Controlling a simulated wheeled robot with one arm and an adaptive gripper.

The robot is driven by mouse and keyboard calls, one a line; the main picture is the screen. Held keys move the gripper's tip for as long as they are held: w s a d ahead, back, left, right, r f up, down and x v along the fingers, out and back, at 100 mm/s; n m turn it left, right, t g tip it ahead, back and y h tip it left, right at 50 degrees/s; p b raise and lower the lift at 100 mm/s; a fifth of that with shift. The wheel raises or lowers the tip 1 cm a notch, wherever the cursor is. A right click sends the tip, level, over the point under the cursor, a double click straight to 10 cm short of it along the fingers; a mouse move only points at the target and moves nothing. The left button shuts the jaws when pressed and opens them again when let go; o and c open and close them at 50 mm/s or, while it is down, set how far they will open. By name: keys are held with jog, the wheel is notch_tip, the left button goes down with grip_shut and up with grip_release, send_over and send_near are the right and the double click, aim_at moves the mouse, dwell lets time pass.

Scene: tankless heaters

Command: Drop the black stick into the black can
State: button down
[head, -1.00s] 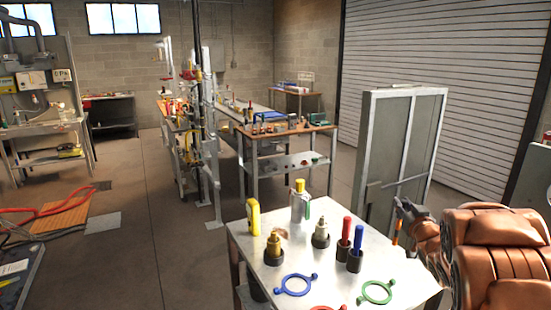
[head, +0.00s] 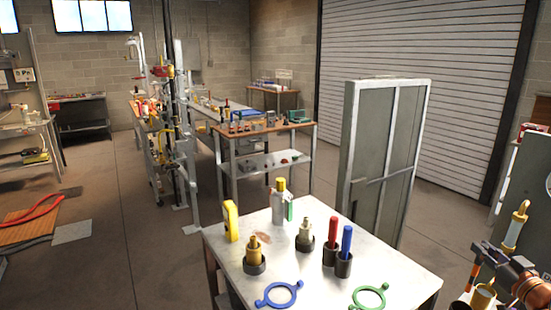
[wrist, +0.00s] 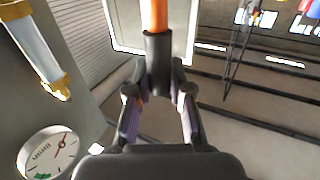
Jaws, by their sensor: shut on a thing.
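My gripper (head: 480,252) is at the right edge of the head view, right of the metal table and apart from it. In the wrist view its two fingers (wrist: 158,100) are shut on the black stick (wrist: 157,62), which has an orange part at its upper end. In the head view the stick is small, and only a thin orange piece shows clearly by the gripper. Two small black cups (head: 344,266) stand on the table, holding a blue stick and a red stick. I cannot tell which thing is the black can.
The metal table (head: 400,268) bears a blue ring, a green ring, brass fittings, a yellow tool and a grey bottle (head: 279,206). A tall grey panel (head: 385,150) stands behind it. A gauge (wrist: 48,152) and a brass-ended tube (wrist: 40,55) are left of my gripper in the wrist view.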

notch_tip(320, 180, down, 7)
jog(key=s+b, duration=0.1)
jog(key=b, duration=0.4)
jog(key=shift+s+d, duration=0.35)
jog(key=shift+d, duration=0.05)
jog(key=c, duration=1)
grip_release()
jog(key=shift+s+d, duration=0.1)
jog(key=shift+s, duration=5.95)
